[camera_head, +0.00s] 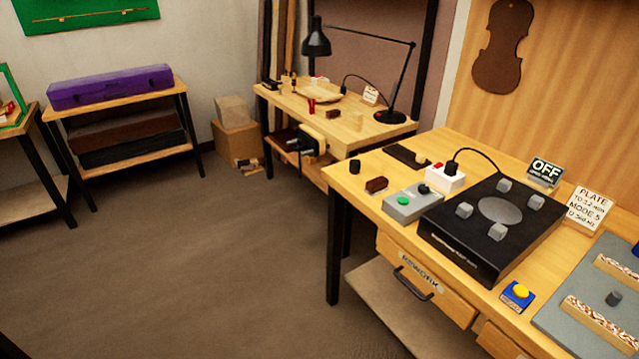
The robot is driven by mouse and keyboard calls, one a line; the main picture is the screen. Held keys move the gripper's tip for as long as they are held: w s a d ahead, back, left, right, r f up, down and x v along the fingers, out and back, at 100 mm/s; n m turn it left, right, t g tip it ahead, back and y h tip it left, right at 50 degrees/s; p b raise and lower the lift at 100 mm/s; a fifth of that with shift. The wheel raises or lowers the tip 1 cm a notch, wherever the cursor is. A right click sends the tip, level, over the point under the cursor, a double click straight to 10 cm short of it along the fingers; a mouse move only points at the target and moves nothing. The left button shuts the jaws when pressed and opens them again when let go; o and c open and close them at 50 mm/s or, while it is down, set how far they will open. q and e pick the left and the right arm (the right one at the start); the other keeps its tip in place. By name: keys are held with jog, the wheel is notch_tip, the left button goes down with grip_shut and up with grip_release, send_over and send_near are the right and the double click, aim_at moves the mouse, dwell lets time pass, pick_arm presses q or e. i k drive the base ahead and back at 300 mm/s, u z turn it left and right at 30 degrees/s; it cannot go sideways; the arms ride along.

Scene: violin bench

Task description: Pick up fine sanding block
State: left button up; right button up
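Several small blocks show, and I cannot tell which one is the fine sanding block. Another dark brown block (376,185) lies on the near bench, left of the grey control box. No marking on these blocks is readable. Neither of my grippers is in view.
The near bench (465,145) carries a grey control box (412,203), a black plate device (493,228) and an OFF sign (544,172). A desk lamp (391,116) stands on the far workbench (280,97). Brown floor (200,260) lies open at left and centre.

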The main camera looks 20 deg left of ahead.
aim_at(378, 185)
jog(key=u, duration=0.75)
jog(key=k, duration=0.25)
jog(key=z, duration=0.3)
jog(key=i, duration=0.75)
jog(key=u, duration=0.55)
